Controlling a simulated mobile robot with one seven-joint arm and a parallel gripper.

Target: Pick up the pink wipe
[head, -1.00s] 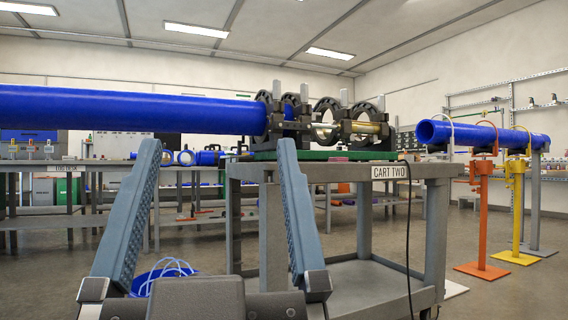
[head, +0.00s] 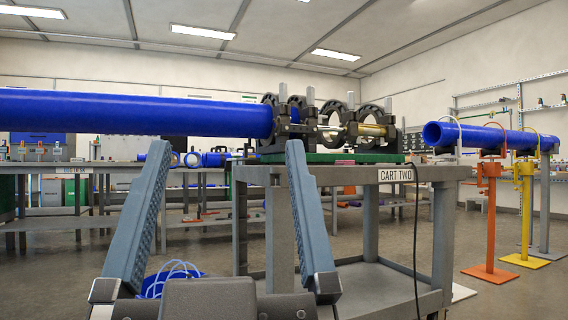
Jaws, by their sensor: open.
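A small, thin pink patch, which looks like the pink wipe (head: 345,162), shows at the front edge of the cart top, beside the green base of the clamp machine. It is seen nearly edge-on, so its full shape is hidden. My gripper (head: 226,146) is open and empty in the foreground, its two long blue-grey fingers pointing up and spread wide. The wipe lies beyond the fingers and a little right of the right finger. The gripper and wipe look apart.
The grey cart labelled CART TWO (head: 400,175) carries a black clamp machine (head: 350,125) holding a long blue pipe (head: 130,112) that runs left. A black cable (head: 416,230) hangs at its front. Orange (head: 490,220) and yellow (head: 524,210) stands are at right. A blue bucket (head: 160,284) is behind my gripper.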

